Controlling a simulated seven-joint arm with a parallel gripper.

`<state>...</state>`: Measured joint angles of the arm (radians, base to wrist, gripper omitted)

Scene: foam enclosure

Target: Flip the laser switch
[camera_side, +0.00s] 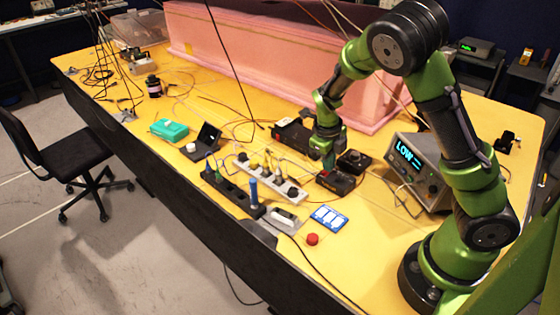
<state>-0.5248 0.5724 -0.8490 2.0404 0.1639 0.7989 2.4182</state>
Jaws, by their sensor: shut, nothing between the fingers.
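My green arm reaches down from the right, and my gripper (328,164) points down over the middle of the yellow table. It is shut and empty. Just below its tips is a small black box (338,182) with some red on it; I cannot tell whether the tips touch it. The laser switch cannot be told for certain at this size, nor can its position. A grey instrument (418,170) with a lit display reading "LOW" stands right of my gripper. Another black device (354,160) sits between the two.
White (270,176) and black (232,194) power strips with plugs lie left of the box. The pink foam enclosure (250,70) stands behind. Loose cables cross the yellow table (380,245).

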